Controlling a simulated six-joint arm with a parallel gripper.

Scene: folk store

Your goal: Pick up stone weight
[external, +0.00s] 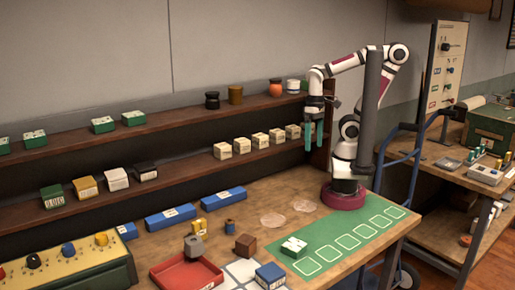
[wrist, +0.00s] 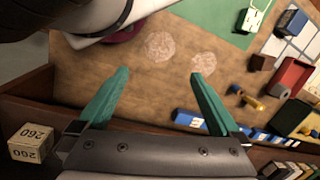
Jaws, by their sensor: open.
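A grey, stone-like block (external: 194,245) shows at the back edge of the red tray (external: 187,278) on the bench; it looks most like the stone weight, but I cannot confirm that. I cannot tell whether it rests in the tray or behind it.
A brown cube (external: 245,245), a yellow piece (external: 198,228), a small blue-brown cylinder (external: 230,226) and a blue box (external: 270,275) stand near the tray. A green mat (external: 335,250) bears a green-white box (external: 293,247). Shelves with boxes (external: 223,150) line the wall.

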